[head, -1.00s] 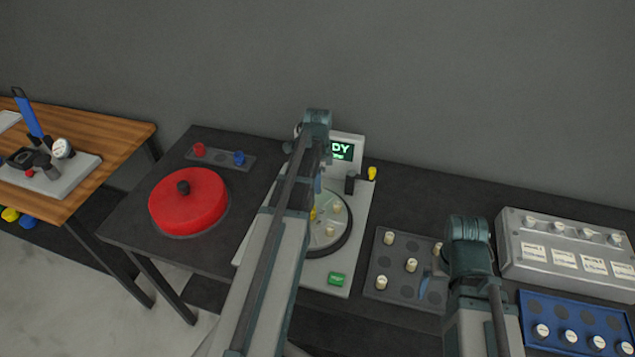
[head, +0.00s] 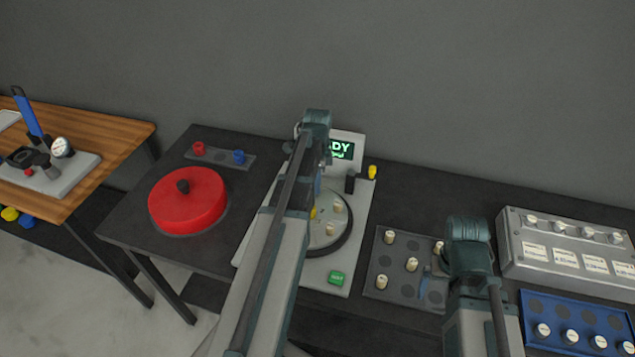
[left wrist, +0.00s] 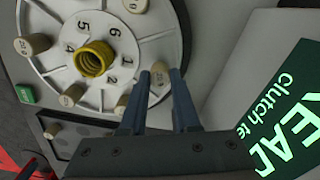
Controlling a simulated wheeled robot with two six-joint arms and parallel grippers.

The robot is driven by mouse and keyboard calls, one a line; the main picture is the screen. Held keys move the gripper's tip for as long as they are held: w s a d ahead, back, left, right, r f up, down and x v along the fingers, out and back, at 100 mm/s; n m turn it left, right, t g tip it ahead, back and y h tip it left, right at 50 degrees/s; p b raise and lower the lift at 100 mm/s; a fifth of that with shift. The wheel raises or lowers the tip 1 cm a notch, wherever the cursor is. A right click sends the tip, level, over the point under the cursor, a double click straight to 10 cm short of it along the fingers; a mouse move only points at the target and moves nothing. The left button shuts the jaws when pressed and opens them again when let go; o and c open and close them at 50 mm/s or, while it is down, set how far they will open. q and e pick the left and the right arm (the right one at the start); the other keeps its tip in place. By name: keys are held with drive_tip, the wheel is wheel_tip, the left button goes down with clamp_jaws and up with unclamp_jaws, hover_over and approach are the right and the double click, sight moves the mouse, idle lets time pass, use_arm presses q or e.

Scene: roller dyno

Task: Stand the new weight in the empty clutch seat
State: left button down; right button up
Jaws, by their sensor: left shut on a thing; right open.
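The clutch (head: 338,222) is a round pale plate in the machine. In the left wrist view its plate (left wrist: 128,62) has numbered positions, a yellow hub (left wrist: 95,58) and several tan weights, such as one at the left rim (left wrist: 33,44). My left gripper (left wrist: 160,76) is shut on a tan weight (left wrist: 160,70) over the rim near numbers 1 and 2. I cannot tell whether that weight touches the plate. The seat under it is hidden. My right gripper (head: 424,283) is open above the grey weight tray, partly hidden.
The grey tray (head: 378,283) holds several weights. A green button (head: 338,278) and a lit screen (head: 342,151) belong to the machine. A red drum (head: 190,205) stands left. A blue tray (head: 535,310) and a metal box (head: 520,265) stand right.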

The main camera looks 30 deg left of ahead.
use_arm(q)
drive_tip(key=shift+f+b, duration=0.5)
use_arm(e)
drive_tip(key=shift+f, duration=0.55)
use_arm(q)
drive_tip(key=shift+c, duration=0.8)
unclamp_jaws()
drive_tip(key=shift+r, duration=0.1)
use_arm(e)
drive_tip(key=shift+r, duration=0.15)
use_arm(q)
drive_tip(key=shift+r+p, duration=3.5)
drive_tip(key=shift+p, duration=0.1)
use_arm(e)
wheel_tip(320, 180, up, 7)
use_arm(q)
drive_tip(key=shift+f, duration=0.2)
use_arm(e)
drive_tip(key=shift+f, duration=0.25)
use_arm(q)
wheel_tip(320, 180, down, 6)
drive_tip(key=b, duration=0.6)
drive_tip(key=shift+r, duration=0.15)
use_arm(e)
wheel_tip(320, 180, down, 6)
drive_tip(key=shift+r, duration=0.15)
use_arm(q)
drive_tip(key=shift+r, duration=0.15)
use_arm(e)
drive_tip(key=shift+r, duration=0.15)
